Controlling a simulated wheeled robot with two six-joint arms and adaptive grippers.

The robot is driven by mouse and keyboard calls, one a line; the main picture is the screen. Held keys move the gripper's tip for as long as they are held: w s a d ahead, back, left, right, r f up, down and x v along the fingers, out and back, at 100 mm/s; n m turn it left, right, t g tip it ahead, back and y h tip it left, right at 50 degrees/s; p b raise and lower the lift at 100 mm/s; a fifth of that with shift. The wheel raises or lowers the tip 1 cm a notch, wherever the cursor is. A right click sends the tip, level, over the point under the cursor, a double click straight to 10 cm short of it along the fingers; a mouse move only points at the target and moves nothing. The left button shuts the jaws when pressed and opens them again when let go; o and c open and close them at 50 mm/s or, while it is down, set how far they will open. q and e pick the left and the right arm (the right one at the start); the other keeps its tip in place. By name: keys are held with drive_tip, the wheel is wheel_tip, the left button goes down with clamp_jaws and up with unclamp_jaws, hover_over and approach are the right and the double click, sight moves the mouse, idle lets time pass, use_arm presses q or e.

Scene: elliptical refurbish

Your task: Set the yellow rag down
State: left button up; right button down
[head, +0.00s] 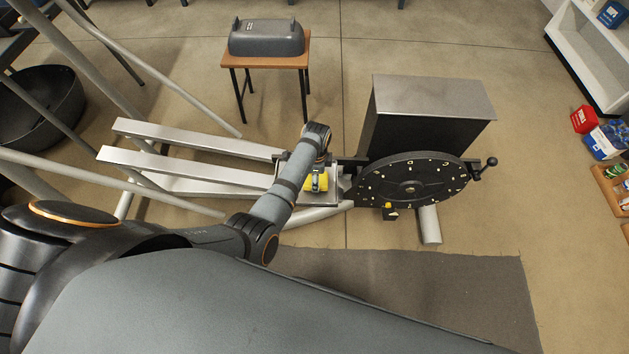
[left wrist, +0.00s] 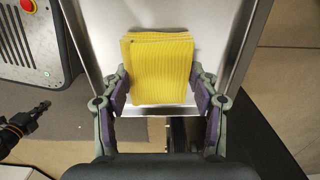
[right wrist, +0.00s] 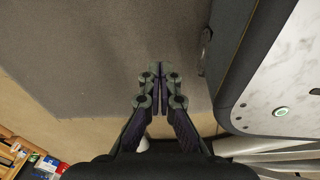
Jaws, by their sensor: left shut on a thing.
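The yellow rag (head: 317,183) is a folded, ribbed square, seen in the head view at my left gripper (head: 318,172). In the left wrist view the rag (left wrist: 159,90) lies flat between the two fingers of my left gripper (left wrist: 159,71), which is shut on its left and right sides. The rag is over a shiny metal tray (left wrist: 225,30), near its front edge; I cannot tell whether it touches the tray. My right gripper (right wrist: 160,75) has its fingers together and holds nothing in the right wrist view. It is out of the head view.
A black disc with a crank (head: 410,182) and a dark box with a metal top (head: 435,98) stand right of the tray. Silver rails (head: 190,140) run left. A small table (head: 262,62) holds a grey cover (head: 266,40). A grey mat (head: 450,285) lies in front.

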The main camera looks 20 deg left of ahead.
use_arm(q)
drive_tip(key=shift+d, duration=0.15)
drive_tip(key=shift+f, duration=0.15)
drive_tip(key=o, duration=1.2)
use_arm(e)
drive_tip(key=shift+w+a+f, duration=0.25)
drive_tip(key=shift+w+a, duration=0.05)
drive_tip(key=shift+a, duration=0.05)
use_arm(q)
drive_tip(key=shift+p, duration=0.3)
wheel_tip(320, 180, up, 12)
drive_tip(key=p, duration=0.3)
use_arm(e)
wheel_tip(320, 180, up, 3)
drive_tip(key=shift+d+r, duration=0.1)
drive_tip(key=shift+r, duration=0.05)
